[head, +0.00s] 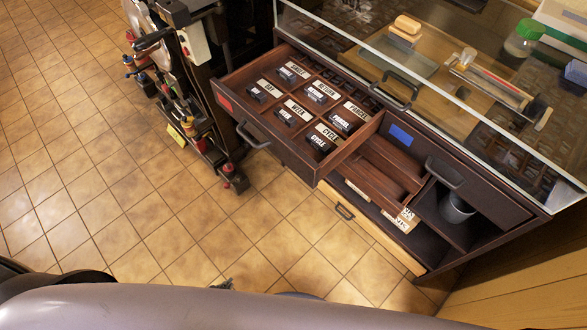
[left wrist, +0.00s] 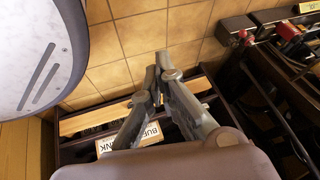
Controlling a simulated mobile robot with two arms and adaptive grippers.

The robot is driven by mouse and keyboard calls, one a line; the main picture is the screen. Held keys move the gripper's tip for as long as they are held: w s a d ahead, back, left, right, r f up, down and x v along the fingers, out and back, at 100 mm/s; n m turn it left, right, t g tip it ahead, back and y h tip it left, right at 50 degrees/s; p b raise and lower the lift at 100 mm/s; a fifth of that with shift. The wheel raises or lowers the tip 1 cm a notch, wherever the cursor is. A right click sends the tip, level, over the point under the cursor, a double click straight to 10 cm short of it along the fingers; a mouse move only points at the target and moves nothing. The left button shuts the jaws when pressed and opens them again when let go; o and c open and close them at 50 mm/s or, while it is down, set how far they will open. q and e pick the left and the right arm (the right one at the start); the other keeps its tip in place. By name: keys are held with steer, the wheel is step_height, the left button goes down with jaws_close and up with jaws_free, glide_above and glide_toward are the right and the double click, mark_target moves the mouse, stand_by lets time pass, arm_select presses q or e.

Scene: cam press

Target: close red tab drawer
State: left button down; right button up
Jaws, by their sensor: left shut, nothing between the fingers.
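The red tab drawer (head: 291,135) is pulled out of the dark wood cabinet in the head view. Its red tab (head: 224,103) is at the front's left end, and a dark handle (head: 252,137) is on the front. It holds labelled stamp blocks in compartments. My left gripper (head: 222,284) barely shows at the bottom of the head view, over the floor, mostly hidden behind my grey arm. It is apart from the drawer. In the left wrist view its fingers (left wrist: 157,70) are together and empty. My right gripper is not in view.
A blue-tab drawer (head: 402,135) is at the right of the open drawer. Below are a low open compartment with labelled boxes (head: 398,221) and a grey cup (head: 456,208). A machine with red parts (head: 178,105) stands left. The tiled floor in front is clear.

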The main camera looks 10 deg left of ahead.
mark_target(296, 166)
arm_select(q)
steer(key=w+d+r+m+t+h+b, duration=0.25)
steer(key=w+r+m+t, duration=0.35)
steer(key=w+r, duration=0.75)
steer(key=d+r+m+t+h+b, duration=0.1)
steer(key=d+r+m+h, duration=0.25)
steer(key=r+m, duration=0.55)
steer(key=d+r+m+t+h+b, duration=0.1)
steer(key=d+r+m+h, duration=0.3)
steer(key=r, duration=0.9)
steer(key=shift+h, duration=0.4)
steer(key=x, duration=0.4)
steer(key=p+x, duration=0.1)
steer(key=x, duration=0.3)
steer(key=w+a+p+x, duration=0.1)
steer(key=x, duration=0.3)
steer(key=shift+w+d+f, duration=0.15)
steer(key=shift+w+f, duration=0.05)
steer(key=shift+f, duration=0.05)
steer(key=shift+w+d+m, duration=0.1)
steer(key=shift+m, duration=0.2)
